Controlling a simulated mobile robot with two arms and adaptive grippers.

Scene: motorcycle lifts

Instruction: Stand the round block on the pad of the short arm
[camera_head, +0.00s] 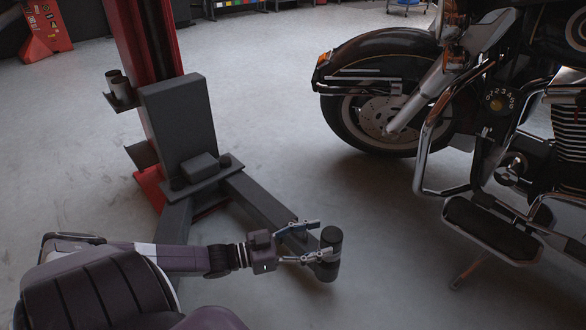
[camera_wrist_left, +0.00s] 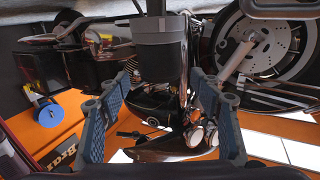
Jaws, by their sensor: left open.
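The round block (camera_head: 331,240) is a dark grey cylinder standing upright at the end of the short arm (camera_head: 258,203) of the lift. It appears to rest on the round dark pad (camera_head: 326,272); the contact edge is hard to make out. My left gripper (camera_head: 321,240) is open, reaching in from the left with one finger on the far side of the block and one on the near side. In the left wrist view the block (camera_wrist_left: 162,52) shows between and beyond the open fingertips (camera_wrist_left: 163,70). Whether a finger touches it, I cannot tell. My right gripper is out of view.
The red lift column (camera_head: 150,60) with its grey carriage (camera_head: 182,115) stands behind my left arm. Two grey cylinders (camera_head: 119,86) sit in a holder on its side. A motorcycle (camera_head: 480,110) stands at the right. The floor between is clear.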

